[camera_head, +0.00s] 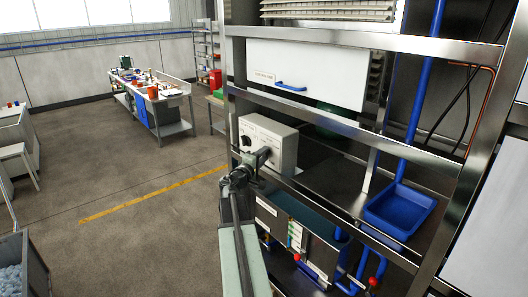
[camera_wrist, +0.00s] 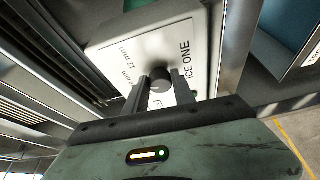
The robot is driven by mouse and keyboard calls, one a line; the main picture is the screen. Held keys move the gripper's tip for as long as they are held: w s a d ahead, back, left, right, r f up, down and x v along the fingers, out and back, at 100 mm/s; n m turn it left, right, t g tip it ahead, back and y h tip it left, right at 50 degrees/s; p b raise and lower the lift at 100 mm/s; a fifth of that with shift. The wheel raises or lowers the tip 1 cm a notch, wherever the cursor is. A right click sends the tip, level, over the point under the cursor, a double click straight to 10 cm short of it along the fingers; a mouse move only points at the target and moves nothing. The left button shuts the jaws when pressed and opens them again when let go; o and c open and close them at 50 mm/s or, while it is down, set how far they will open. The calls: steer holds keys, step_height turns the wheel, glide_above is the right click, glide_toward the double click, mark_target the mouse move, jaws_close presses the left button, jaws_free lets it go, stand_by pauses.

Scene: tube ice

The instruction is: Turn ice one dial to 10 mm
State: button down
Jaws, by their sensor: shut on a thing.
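A pale control box (camera_head: 282,142) stands on the rack shelf, with a dark round knob (camera_head: 247,141) on the left of its face. In the wrist view the box (camera_wrist: 118,58) carries the print "ICE ONE" and "12 mm", seen turned on its side. The ice one dial (camera_wrist: 160,73) is a dark round knob between my two fingers. My gripper (camera_wrist: 162,84) is shut on it, one finger on each side. In the head view my gripper (camera_head: 264,157) reaches the right part of the box face and hides the dial there. I cannot read the dial's pointer.
Metal rack rails (camera_head: 330,125) run close above and below the box. A white panel with a blue handle (camera_head: 291,87) is above. A blue tray (camera_head: 399,210) sits to the right. Open floor (camera_head: 150,180) lies to the left.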

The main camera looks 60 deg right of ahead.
steer(key=shift+a+r+n+y+p, duration=0.1)
steer(key=shift+n+y+p, duration=0.4)
steer(key=shift+n+p, duration=0.55)
steer(key=shift+n, duration=0.35)
steer(key=c, duration=1.1)
jaws_free()
steer(key=shift+w, duration=0.1)
steer(key=shift+o, duration=0.2)
steer(key=shift+a, duration=0.1)
steer(key=a, duration=0.7)
steer(key=shift+s+a+r, duration=0.25)
steer(key=shift+s+a, duration=0.05)
